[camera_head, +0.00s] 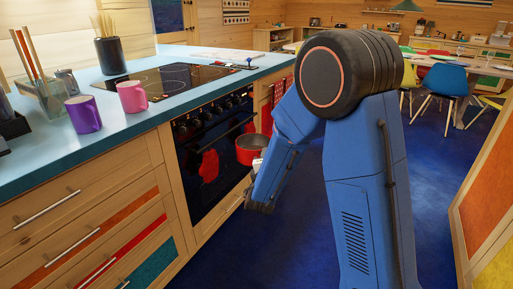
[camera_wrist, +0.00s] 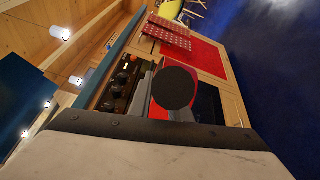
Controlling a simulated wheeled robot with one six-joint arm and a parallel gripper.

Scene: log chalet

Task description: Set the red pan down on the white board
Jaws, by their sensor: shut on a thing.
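The red pan (camera_head: 251,149) hangs in the air in front of the oven, below counter height, in the head view. My gripper (camera_head: 259,164) is shut on it at its near right side; my blue arm hides part of the grip. In the wrist view the pan shows a dark round face (camera_wrist: 174,88) with a red edge, and the grip itself is unclear. A pale flat board (camera_head: 212,53), apparently the white board, lies on the blue counter beyond the hob, well apart from the pan.
The blue counter (camera_head: 184,107) holds a black hob (camera_head: 165,80), a purple mug (camera_head: 83,114), a pink mug (camera_head: 132,97) and a black utensil pot (camera_head: 110,55). The oven front (camera_head: 215,140) is close behind the pan. Red towels (camera_wrist: 168,33) hang beyond it. Blue floor is open at right.

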